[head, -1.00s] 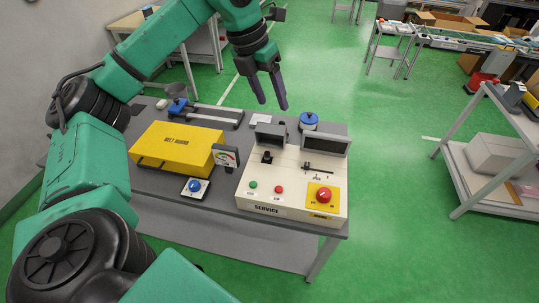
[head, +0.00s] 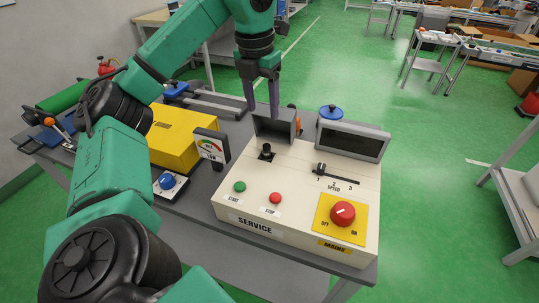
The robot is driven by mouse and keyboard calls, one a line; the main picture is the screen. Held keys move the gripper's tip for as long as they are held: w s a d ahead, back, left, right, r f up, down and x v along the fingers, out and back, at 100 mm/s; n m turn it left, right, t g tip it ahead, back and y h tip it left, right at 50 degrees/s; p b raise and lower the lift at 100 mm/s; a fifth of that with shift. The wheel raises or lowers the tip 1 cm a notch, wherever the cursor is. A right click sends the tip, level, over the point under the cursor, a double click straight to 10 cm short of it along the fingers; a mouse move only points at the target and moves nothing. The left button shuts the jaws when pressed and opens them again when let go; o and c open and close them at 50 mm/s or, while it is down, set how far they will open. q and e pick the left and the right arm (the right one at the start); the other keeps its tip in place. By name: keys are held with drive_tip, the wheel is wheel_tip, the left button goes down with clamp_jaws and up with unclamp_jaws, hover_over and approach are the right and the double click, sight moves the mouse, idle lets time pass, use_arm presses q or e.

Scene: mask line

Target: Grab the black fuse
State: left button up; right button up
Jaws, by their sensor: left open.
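The black fuse (head: 266,152) looks like a small upright black piece on the cream service panel (head: 290,185), just in front of a raised dark flap (head: 275,125). My left gripper (head: 262,103) points down, open and empty, above and behind that flap. Its fingertips reach down to the flap's top edge, which may hide their ends. The gripper is apart from the fuse. My right gripper is not in view.
The panel also carries a dark screen (head: 352,140), a speed slider (head: 320,168), green and red buttons and a red knob (head: 342,212). A gauge (head: 211,146) and a yellow box (head: 185,138) stand to the left. A blue-topped item (head: 332,112) stands behind.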

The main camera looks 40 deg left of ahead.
sight(266, 146)
use_arm(q)
drive_tip(key=f, duration=0.4)
drive_tip(key=w+f, duration=0.1)
drive_tip(key=f, duration=0.4)
drive_tip(key=f+b, duration=0.1)
drive_tip(key=f, duration=0.4)
drive_tip(key=shift+w+a+f, duration=0.1)
drive_tip(key=shift+w+a, duration=0.05)
drive_tip(key=shift+w, duration=0.15)
clamp_jaws()
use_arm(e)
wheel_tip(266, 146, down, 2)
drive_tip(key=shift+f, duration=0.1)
